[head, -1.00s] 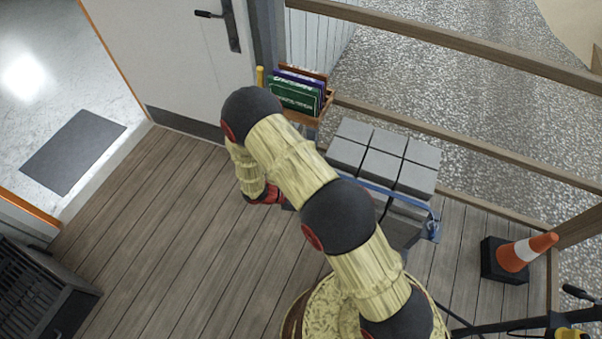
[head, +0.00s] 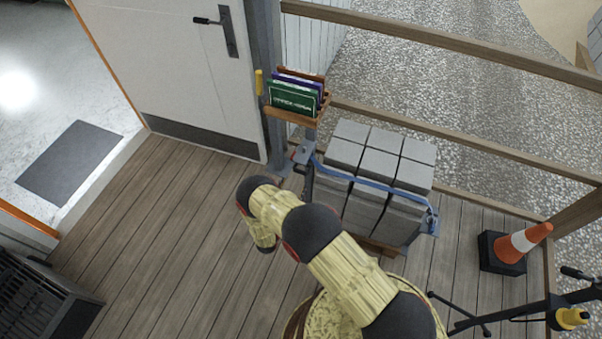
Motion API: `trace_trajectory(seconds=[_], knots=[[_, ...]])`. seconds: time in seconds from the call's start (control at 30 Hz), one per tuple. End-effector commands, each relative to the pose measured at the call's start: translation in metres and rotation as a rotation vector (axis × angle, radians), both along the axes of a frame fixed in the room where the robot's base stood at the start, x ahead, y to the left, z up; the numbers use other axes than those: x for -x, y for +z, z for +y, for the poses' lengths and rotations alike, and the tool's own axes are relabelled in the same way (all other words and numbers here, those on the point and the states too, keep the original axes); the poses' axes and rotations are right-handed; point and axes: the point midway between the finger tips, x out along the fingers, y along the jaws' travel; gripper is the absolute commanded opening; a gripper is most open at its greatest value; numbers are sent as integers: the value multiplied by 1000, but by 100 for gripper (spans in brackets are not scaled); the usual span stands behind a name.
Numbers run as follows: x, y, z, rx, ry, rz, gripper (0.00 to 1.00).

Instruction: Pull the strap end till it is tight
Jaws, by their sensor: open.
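A blue strap (head: 365,182) runs across the stack of grey blocks (head: 372,158), from a grey-blue fitting (head: 302,153) at the left to a blue buckle-like part (head: 431,222) at the right. It looks slightly bowed along the near side of the blocks. I cannot make out a loose strap end. My arm reaches up from the bottom and bends downward left of the blocks, apart from the strap. My gripper is hidden below or behind the arm.
A wooden rack (head: 290,117) with green and purple folders stands by the door (head: 185,75). An orange cone (head: 522,243) is at the right, near a black stand (head: 500,318). Wooden rails (head: 450,145) bound the deck. The plank floor (head: 165,235) at the left is clear.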

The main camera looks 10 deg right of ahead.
Motion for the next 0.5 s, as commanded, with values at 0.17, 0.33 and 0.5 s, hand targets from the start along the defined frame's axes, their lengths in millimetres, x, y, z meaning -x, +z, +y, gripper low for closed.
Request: trace_trajectory(seconds=[0.17,0.33,0.5], knots=[[-12,2,-11,5,-6,-11,66],[-34,2,-27,4,-7,-11,66],[-52,2,-40,4,-7,-11,66]])
